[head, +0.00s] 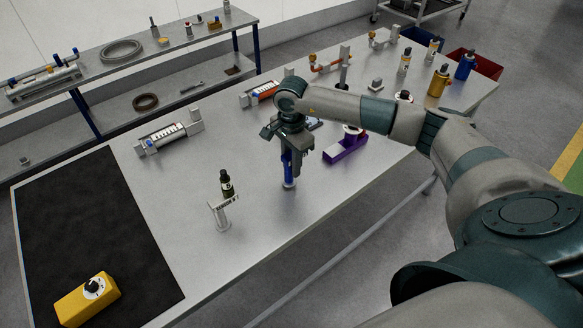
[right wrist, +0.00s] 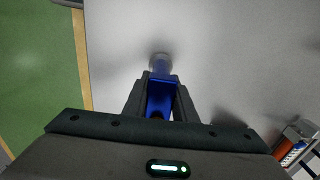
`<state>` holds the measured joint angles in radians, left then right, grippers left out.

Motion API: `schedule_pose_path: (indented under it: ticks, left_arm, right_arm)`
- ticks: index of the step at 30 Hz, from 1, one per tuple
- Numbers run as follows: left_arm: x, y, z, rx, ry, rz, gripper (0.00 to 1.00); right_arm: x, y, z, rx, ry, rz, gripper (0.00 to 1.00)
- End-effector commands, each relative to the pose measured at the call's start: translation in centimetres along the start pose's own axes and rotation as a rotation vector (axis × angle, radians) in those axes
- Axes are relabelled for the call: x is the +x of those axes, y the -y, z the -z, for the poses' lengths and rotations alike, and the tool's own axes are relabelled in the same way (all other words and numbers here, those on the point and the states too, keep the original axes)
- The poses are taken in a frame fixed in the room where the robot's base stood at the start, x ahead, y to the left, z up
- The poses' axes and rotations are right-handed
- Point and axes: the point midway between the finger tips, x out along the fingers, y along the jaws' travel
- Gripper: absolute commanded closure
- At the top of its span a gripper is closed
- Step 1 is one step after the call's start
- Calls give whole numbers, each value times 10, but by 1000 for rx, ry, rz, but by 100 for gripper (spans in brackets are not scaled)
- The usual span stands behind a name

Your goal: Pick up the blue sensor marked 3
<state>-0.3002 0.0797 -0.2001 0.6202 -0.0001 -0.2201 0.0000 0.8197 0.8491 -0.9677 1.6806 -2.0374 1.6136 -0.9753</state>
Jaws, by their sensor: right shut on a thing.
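My right gripper (head: 289,160) points down over the middle of the table and is shut on a blue sensor (head: 289,183). The sensor's silver lower end shows below the fingers, at or close to the table top; I cannot tell whether it touches. In the right wrist view the blue sensor (right wrist: 161,97) sits between the two fingers of the gripper (right wrist: 161,85). Its marking is not readable. Another blue sensor-like piece (head: 465,65) stands at the far right of the table. My left gripper is out of view.
A purple block (head: 346,148) lies right of the gripper. A small labelled stand (head: 222,216) with a dark cylinder (head: 226,184) is to the left. A yellow block (head: 87,300) rests on the black mat (head: 80,220). Yellow (head: 438,81) and grey cylinders stand at the far right.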

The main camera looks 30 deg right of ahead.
Motion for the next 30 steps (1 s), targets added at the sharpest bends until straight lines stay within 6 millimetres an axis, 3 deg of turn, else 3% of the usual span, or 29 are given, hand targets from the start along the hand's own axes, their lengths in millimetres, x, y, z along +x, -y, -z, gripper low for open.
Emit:
schedule_pose_path:
  ticks: [6, 21, 30]
  left_arm:
    - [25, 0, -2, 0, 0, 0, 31]
    - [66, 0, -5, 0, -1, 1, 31]
    - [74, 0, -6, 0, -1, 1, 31]
  right_arm:
    - [-28, 1, 1, -1, -1, 7, 100]
    - [-80, -64, 67, 1, -2, 2, 100]
    - [-97, -80, 83, 0, 0, 2, 100]
